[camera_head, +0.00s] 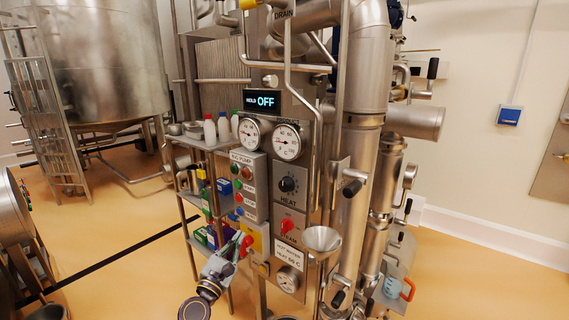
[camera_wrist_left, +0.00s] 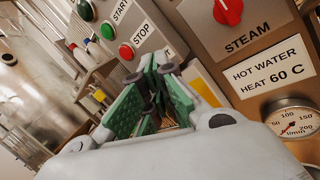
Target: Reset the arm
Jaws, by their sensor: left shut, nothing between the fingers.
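My left gripper (camera_head: 236,243) is in the lower middle of the head view, in front of the control panel (camera_head: 288,160). In the left wrist view its green-padded fingers (camera_wrist_left: 152,88) are together with nothing between them. They point toward the panel, below the red STOP button (camera_wrist_left: 126,52) and left of the red STEAM knob (camera_wrist_left: 228,10). I cannot tell how close the fingertips are to the panel. My right gripper is not in view.
A red handle (camera_head: 246,246) is beside my left fingertips. A steel funnel (camera_head: 322,240) stands to their right. A shelf rack (camera_head: 190,190) with bottles and boxes is behind. A large tank (camera_head: 95,60) stands at the back left. Open floor (camera_head: 110,215) lies to the left.

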